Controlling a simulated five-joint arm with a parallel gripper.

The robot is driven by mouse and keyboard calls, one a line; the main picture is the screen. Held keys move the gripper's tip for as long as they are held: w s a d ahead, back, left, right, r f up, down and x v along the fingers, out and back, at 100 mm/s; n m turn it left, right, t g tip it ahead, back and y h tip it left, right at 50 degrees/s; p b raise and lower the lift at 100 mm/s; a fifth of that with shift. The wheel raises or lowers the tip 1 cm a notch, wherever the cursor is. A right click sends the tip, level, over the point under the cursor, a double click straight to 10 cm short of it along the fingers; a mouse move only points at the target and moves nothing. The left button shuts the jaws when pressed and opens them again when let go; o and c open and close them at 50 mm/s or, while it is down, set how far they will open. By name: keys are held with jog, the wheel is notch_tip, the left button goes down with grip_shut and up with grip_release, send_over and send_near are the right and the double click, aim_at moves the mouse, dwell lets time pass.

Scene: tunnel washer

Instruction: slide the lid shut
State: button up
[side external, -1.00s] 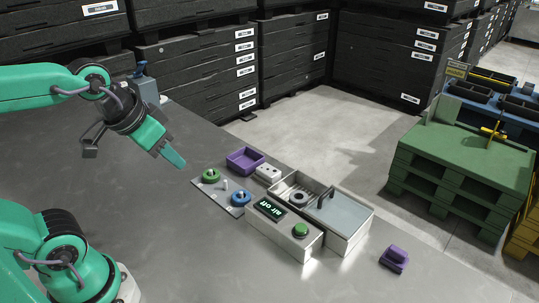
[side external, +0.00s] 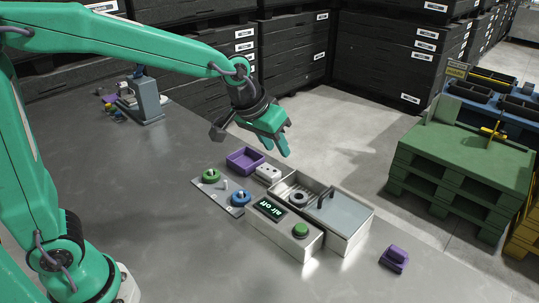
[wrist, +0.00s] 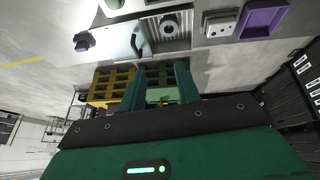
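The long metal box (side external: 347,247) stands on the table's right part. Its grey lid (side external: 346,212) covers the right portion, and the left portion is open, with a dark ring-shaped part (side external: 298,198) inside. A dark upright handle (side external: 322,198) stands at the lid's left end. In the wrist view the lid (wrist: 117,42), handle (wrist: 135,42) and ring part (wrist: 169,24) show near the top. My gripper (side external: 279,148) hangs in the air above and behind the box's open end, touching nothing. In the wrist view its two green fingers (wrist: 160,82) are apart with nothing between them.
A control box with an "air off" display (side external: 270,209) and green button (side external: 300,230) stands in front of the box. Left are a purple tray (side external: 245,160), white block (side external: 268,173) and plate with green and blue knobs (side external: 240,198). A purple object (side external: 394,257) lies right.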

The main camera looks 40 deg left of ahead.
jog(key=w+d+f, duration=0.6)
jog(key=shift+w+d, duration=0.3)
jog(key=shift+w, duration=0.1)
send_near(340, 205)
jog(key=shift+w+a+f, duration=0.5)
jog(key=shift+a+f, duration=0.2)
jog(key=shift+f, duration=0.15)
jog(key=shift+w+a+f, duration=0.5)
jog(key=shift+a+f, duration=0.2)
jog(key=shift+f, duration=0.15)
grip_shut()
jog(key=shift+a, duration=0.1)
